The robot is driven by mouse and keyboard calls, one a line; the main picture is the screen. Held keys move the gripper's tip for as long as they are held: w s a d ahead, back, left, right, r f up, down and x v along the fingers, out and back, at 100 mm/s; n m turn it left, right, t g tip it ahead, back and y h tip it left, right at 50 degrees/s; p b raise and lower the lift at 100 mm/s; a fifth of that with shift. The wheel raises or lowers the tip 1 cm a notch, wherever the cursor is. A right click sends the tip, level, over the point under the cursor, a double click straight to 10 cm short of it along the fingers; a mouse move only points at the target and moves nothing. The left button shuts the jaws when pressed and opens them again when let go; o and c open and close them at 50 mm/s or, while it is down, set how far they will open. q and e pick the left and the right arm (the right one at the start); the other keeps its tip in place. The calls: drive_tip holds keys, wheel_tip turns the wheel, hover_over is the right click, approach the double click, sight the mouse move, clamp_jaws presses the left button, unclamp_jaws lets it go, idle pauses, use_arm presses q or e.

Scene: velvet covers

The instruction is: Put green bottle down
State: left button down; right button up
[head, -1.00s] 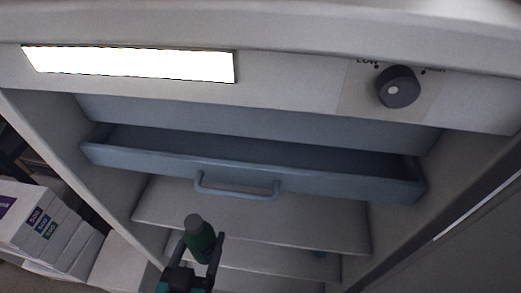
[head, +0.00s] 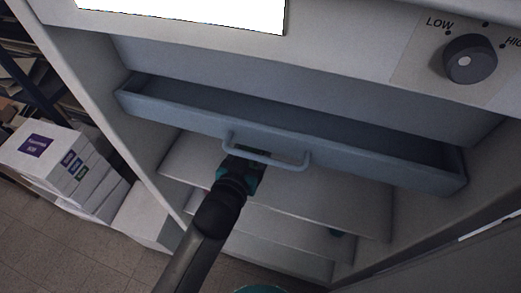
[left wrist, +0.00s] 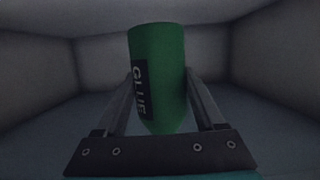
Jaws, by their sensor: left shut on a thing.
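In the head view my left gripper (head: 243,163) reaches under the drawer handle (head: 285,163), over the shelf (head: 335,195) below the drawer. The bottle is mostly hidden there by the drawer and gripper. Whether its base touches the shelf cannot be told.
The blue-grey drawer (head: 390,160) is pulled open and looks empty. Grey compartment walls (left wrist: 270,45) surround the bottle, with free floor around it. White boxes (head: 65,170) stand at the left. A dark knob (head: 470,60) is above right.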

use_arm(q)
drive_tip(key=w+f+b, duration=0.1)
drive_tip(key=f, duration=0.1)
drive_tip(key=w+d+f+b, duration=0.1)
drive_tip(key=w+f, duration=0.1)
drive_tip(key=w+f+b, duration=0.1)
drive_tip(key=f, duration=0.1)
drive_tip(key=shift+w+d+f, duration=0.15)
drive_tip(key=shift+d+f, duration=0.05)
drive_tip(key=shift+f, duration=0.05)
drive_tip(key=shift+w+d+f+b, duration=0.1)
drive_tip(key=shift+w+f+b, duration=0.15)
drive_tip(key=shift+b, duration=0.1)
unclamp_jaws()
drive_tip(key=shift+s+f, duration=0.1)
drive_tip(key=shift+f, duration=0.1)
drive_tip(key=shift+r, duration=0.1)
